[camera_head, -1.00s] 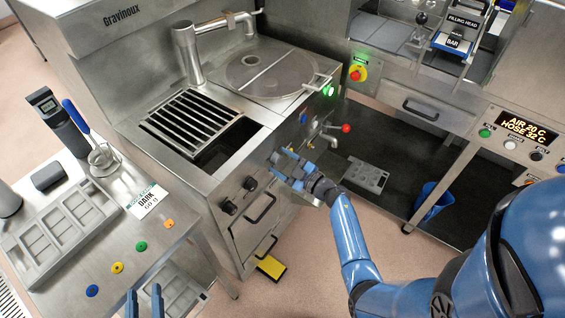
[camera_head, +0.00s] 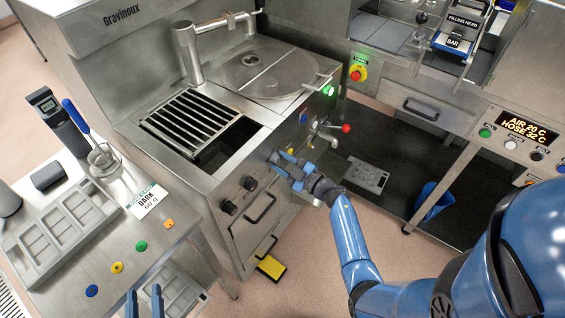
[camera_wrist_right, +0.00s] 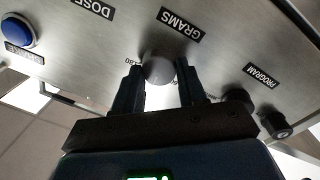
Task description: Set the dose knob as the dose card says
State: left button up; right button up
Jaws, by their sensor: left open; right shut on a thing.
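The dose card (camera_head: 149,201) lies on the left table and reads DARK, with what looks like 60 g below. My right gripper (camera_head: 283,160) is at the front of the steel machine. In the right wrist view the dark round dose knob (camera_wrist_right: 158,66) sits between my right gripper's fingers (camera_wrist_right: 160,82), beside the GRAMS label. The fingers close on its sides and partly hide the scale; its pointer is not clear. My left gripper (camera_head: 145,304) is open and empty at the bottom edge of the head view.
Two dark knobs (camera_head: 239,196) and a handle are on the machine front, left of my right gripper. A blue button (camera_wrist_right: 17,31) is near the DOSE label. A red-tipped lever (camera_head: 346,128) sticks out to the right. Moulds (camera_head: 62,228) and coloured buttons are on the left table.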

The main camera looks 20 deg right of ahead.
jog(key=n, duration=0.2)
jog(key=n+b, duration=0.1)
jog(key=n, duration=0.1)
jog(key=n+b, duration=0.1)
jog(key=shift+f+n+y, duration=0.25)
jog(key=shift+n+y, duration=0.05)
jog(key=shift+n, duration=0.1)
jog(key=n+b, duration=0.2)
jog(key=n, duration=0.3)
jog(key=shift+n, duration=0.4)
jog(key=o, duration=1.1)
jog(key=shift+c, duration=0.2)
jog(key=v, duration=1)
jog(key=shift+s+d+b, duration=0.25)
jog(key=shift+s+b, duration=0.05)
jog(key=shift+b, duration=0.05)
jog(key=shift+f, duration=0.15)
